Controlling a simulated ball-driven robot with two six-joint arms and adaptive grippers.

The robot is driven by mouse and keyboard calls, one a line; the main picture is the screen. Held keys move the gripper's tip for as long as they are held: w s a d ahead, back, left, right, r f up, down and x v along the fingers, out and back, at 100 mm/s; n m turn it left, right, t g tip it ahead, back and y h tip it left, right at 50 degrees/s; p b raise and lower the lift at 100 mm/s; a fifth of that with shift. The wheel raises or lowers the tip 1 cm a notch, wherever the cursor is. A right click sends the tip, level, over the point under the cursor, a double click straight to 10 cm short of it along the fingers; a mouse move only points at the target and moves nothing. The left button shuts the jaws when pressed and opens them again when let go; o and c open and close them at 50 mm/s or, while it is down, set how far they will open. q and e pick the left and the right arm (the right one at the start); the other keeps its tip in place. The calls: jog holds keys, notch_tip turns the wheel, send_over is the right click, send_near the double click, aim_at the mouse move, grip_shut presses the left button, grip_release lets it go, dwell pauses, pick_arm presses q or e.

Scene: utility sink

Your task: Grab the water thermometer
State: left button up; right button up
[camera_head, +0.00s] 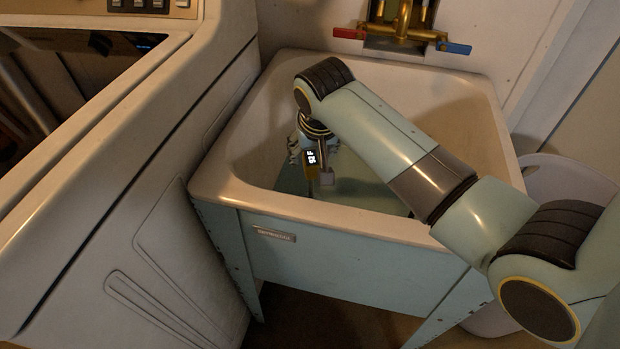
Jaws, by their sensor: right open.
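My right gripper (316,174) points down into the basin at the thermometer. It is open, with one finger just right of the display. The other finger is mostly hidden, so I cannot tell whether either touches the thermometer. My left gripper is out of view.
The utility sink (340,208) has a raised pale rim, and my right arm crosses above it. A brass faucet (403,33) with red and blue handles is on the back wall. A white machine (130,190) stands close at left. A white bin (570,182) is at right.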

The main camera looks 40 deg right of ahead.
aim_at(312, 159)
jog(key=b+x, duration=0.1)
jog(key=x, duration=0.4)
jog(key=shift+w+f, duration=0.1)
jog(key=shift+f, duration=0.05)
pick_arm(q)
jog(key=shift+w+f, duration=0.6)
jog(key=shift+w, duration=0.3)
pick_arm(e)
jog(key=shift+c, duration=0.4)
jog(key=shift+c, duration=1.2)
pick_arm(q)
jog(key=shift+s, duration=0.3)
pick_arm(e)
grip_shut()
